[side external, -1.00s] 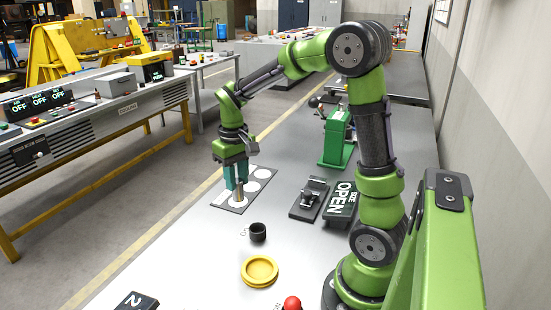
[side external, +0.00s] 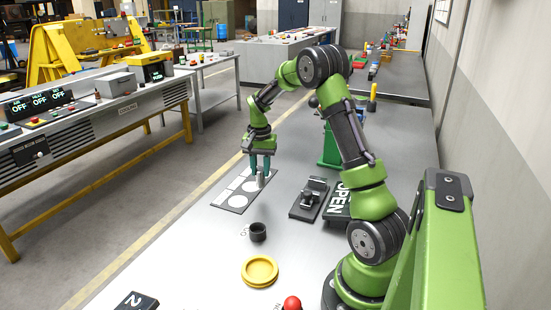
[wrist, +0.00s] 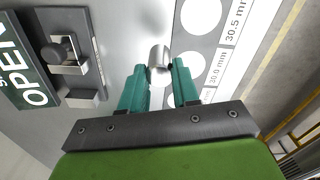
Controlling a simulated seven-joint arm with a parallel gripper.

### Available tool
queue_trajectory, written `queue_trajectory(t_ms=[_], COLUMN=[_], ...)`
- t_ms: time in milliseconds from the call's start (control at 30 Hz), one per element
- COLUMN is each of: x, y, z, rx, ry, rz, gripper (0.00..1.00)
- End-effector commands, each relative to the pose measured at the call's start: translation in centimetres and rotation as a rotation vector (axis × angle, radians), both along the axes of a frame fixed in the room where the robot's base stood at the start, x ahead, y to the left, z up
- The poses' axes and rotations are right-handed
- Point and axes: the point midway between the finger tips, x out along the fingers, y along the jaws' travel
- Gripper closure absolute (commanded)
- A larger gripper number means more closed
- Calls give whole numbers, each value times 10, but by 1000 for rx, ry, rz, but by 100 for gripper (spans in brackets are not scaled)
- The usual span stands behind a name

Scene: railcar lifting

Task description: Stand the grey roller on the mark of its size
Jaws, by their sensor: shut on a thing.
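The grey roller (side external: 260,181) is a small metal cylinder, held upright or nearly so between the fingertips of my gripper (side external: 261,172). In the wrist view the roller (wrist: 159,56) shows between the teal fingers of my gripper (wrist: 159,67). The dark grey mark plate (side external: 237,207) lies flat on the table and carries a row of white round marks. In the wrist view the plate shows white marks (wrist: 187,65) with labels reading "30.5 mm" and "30.0 mm". The roller is at the plate's edge, beside the marks. I cannot tell whether its bottom touches anything.
A dark fixture (side external: 309,198) and an OPEN sign (side external: 338,205) stand right of the plate. A black cup (side external: 258,232) and a yellow dish (side external: 259,271) sit nearer the camera. A green machine (side external: 328,150) stands behind.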

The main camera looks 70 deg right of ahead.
Motion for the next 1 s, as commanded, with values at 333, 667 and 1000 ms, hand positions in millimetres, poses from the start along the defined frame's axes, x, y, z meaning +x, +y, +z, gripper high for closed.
queue_trajectory(t_ms=[333, 667, 1000], x=[49, 58, 59], y=[-36, -42, -42], z=[-6, -18, -41], rx=[-1, 3, -1], ry=[-1, 2, -1], rz=[2, 3, 3], gripper=[100, 100, 100])
